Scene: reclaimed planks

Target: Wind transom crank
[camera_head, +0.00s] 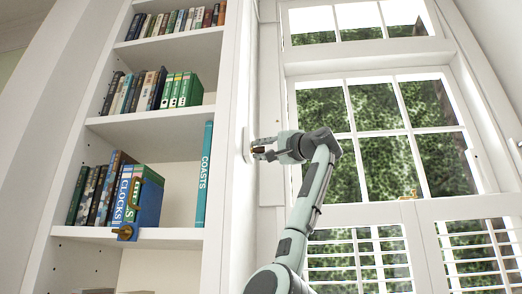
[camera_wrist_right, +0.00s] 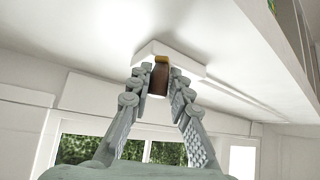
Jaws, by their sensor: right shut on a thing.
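The crank's brown handle (camera_wrist_right: 158,82) with a brass-coloured end (camera_wrist_right: 162,58) sits at a white mounting block (camera_wrist_right: 190,63) on the white side panel. In the head view the handle is small and mostly hidden by the fingers. My right gripper (camera_head: 264,150) is at the panel between bookcase and window, and in the right wrist view its two fingers (camera_wrist_right: 157,76) are shut on the handle from both sides. The transom window (camera_head: 358,20) is above the main window; whether it is open is unclear. My left gripper is not in view.
A bookcase (camera_head: 165,128) with rows of books stands on the left, close to my right gripper. A blue object with a brass-coloured handle (camera_head: 126,232) sits at a shelf's front edge. The main window (camera_head: 375,140) and white shutters (camera_head: 355,262) are on the right.

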